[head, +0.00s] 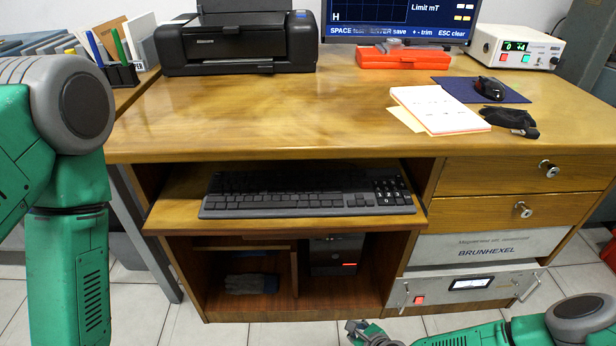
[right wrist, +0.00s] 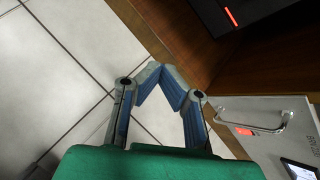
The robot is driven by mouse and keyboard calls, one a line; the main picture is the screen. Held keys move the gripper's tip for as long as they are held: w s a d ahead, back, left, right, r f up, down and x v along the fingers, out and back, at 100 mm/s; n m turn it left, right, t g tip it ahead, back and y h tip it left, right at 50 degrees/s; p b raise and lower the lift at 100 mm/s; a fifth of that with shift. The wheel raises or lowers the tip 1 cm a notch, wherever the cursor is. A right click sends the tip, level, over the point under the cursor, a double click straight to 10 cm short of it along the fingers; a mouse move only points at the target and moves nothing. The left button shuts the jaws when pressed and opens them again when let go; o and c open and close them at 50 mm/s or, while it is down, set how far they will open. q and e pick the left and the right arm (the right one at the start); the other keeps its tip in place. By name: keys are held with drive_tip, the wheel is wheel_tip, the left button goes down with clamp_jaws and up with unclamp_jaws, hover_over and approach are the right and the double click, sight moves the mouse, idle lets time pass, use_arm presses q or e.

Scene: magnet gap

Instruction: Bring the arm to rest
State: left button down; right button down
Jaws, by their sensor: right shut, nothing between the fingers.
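My right arm (head: 470,338) is green with grey joints and lies low at the bottom right of the head view, in front of the desk. My right gripper (head: 362,332) shows at the bottom edge, below the desk's front. In the right wrist view the right gripper (right wrist: 160,74) has its blue-padded fingers together at the tips, with nothing held. It is over the tiled floor near the desk's wooden base. My left arm (head: 68,220) hangs down at the left of the head view, and its gripper is out of frame.
A wooden desk (head: 250,120) has a pulled-out shelf with a keyboard (head: 300,195). A metal instrument unit with handles (head: 470,286) stands under the drawers, close to the right arm; its handle (right wrist: 262,126) shows in the right wrist view. Tiled floor (right wrist: 50,90) is clear.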

drive_tip(key=s+a+r+n+g+y, duration=0.25)
drive_tip(key=s+a+r+n, duration=0.25)
drive_tip(key=a+n, duration=0.3)
drive_tip(key=s+a+r+n+g, duration=0.1)
drive_tip(key=s+r+n+g, duration=0.25)
drive_tip(key=s+n, duration=0.5)
drive_tip(key=s+d+r+n+g+h, duration=0.1)
drive_tip(key=s+d+r+n+h, duration=0.2)
drive_tip(key=d, duration=0.5)
drive_tip(key=s+d+r+n+h, duration=0.1)
drive_tip(key=s+d+r+n, duration=0.3)
drive_tip(key=d, duration=0.4)
drive_tip(key=s+d+r+n+g+h, duration=0.1)
drive_tip(key=s+d+r+n+h, duration=0.2)
drive_tip(key=d, duration=0.6)
wheel_tip(320, 180, up, 18)
drive_tip(key=n+p, duration=0.1)
drive_tip(key=p, duration=1.6)
drive_tip(key=shift+s+a+f+y, duration=0.15)
drive_tip(key=shift+s+f+y, duration=0.05)
drive_tip(key=shift+s+y, duration=0.2)
drive_tip(key=shift+w, duration=0.15)
